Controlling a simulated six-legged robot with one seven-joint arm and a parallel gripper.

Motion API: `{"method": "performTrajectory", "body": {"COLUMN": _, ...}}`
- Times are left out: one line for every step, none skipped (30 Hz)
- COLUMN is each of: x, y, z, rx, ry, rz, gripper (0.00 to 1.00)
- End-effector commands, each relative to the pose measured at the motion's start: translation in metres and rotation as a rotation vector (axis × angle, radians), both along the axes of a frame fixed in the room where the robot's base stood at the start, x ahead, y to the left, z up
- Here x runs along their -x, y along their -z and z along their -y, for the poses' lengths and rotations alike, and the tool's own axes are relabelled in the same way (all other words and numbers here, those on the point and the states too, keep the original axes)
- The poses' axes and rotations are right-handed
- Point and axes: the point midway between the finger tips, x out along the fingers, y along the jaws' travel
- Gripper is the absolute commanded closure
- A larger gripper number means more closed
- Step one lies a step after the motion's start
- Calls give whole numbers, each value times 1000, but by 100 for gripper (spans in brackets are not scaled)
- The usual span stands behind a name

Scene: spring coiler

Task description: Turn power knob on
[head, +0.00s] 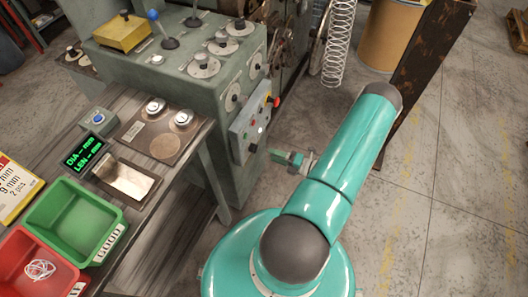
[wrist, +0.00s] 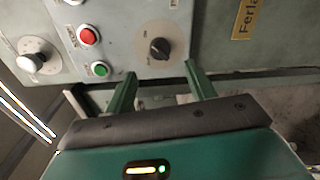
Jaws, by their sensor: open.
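A black rotary knob (wrist: 160,48) sits on a round beige dial plate with small lettering that I cannot read, on the grey-green machine panel. It appears to be the power knob. My gripper (wrist: 160,70) is open in the wrist view, with one green finger below left of the knob and the other below right. The fingers look empty and apart from the knob. In the head view my gripper (head: 284,157) is just right of the machine's side control panel (head: 243,135), small and pointing towards it.
Left of the knob are a red button (wrist: 88,36), a green button (wrist: 99,69) and a white-capped knob (wrist: 32,62). A workbench with a green bin (head: 75,222) and a red bin (head: 35,268) stands left. A hanging spring (head: 338,45) and a rusty post (head: 425,65) stand behind.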

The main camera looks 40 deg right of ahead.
Motion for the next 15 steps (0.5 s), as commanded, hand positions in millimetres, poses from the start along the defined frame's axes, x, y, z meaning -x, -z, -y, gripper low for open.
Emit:
{"method": "performTrajectory", "body": {"x": 12, "y": -1, "z": 5, "rx": 0, "ry": 3, "rz": 0, "gripper": 45}}
{"method": "performTrajectory", "body": {"x": 17, "y": -1, "z": 7, "rx": 0, "ry": 3, "rz": 0, "gripper": 45}}
{"method": "performTrajectory", "body": {"x": 25, "y": -1, "z": 9, "rx": 1, "ry": 2, "rz": -1, "gripper": 45}}
{"method": "performTrajectory", "body": {"x": 30, "y": -2, "z": 11, "rx": 0, "ry": 2, "rz": -1, "gripper": 45}}
{"method": "performTrajectory", "body": {"x": 35, "y": -2, "z": 12, "rx": 0, "ry": 2, "rz": 0, "gripper": 45}}
{"method": "performTrajectory", "body": {"x": 40, "y": -3, "z": 15, "rx": 0, "ry": 2, "rz": -1, "gripper": 45}}
{"method": "performTrajectory", "body": {"x": 44, "y": -3, "z": 16, "rx": -1, "ry": 1, "rz": -1, "gripper": 45}}
{"method": "performTrajectory", "body": {"x": 47, "y": -3, "z": 17, "rx": -1, "ry": 1, "rz": -1, "gripper": 45}}
{"method": "performTrajectory", "body": {"x": 50, "y": -3, "z": 18, "rx": -1, "ry": 0, "rz": 0, "gripper": 45}}
{"method": "performTrajectory", "body": {"x": 52, "y": -4, "z": 18, "rx": -1, "ry": 0, "rz": 1, "gripper": 45}}
{"method": "performTrajectory", "body": {"x": 54, "y": -4, "z": 19, "rx": -1, "ry": 0, "rz": 1, "gripper": 45}}
{"method": "performTrajectory", "body": {"x": 55, "y": -4, "z": 19, "rx": -1, "ry": 0, "rz": 1, "gripper": 45}}
{"method": "performTrajectory", "body": {"x": 56, "y": -4, "z": 19, "rx": -1, "ry": 0, "rz": 1, "gripper": 45}}
{"method": "performTrajectory", "body": {"x": 56, "y": -4, "z": 20, "rx": -1, "ry": 0, "rz": 1, "gripper": 45}}
{"method": "performTrajectory", "body": {"x": 56, "y": -4, "z": 20, "rx": -1, "ry": 0, "rz": 1, "gripper": 45}}
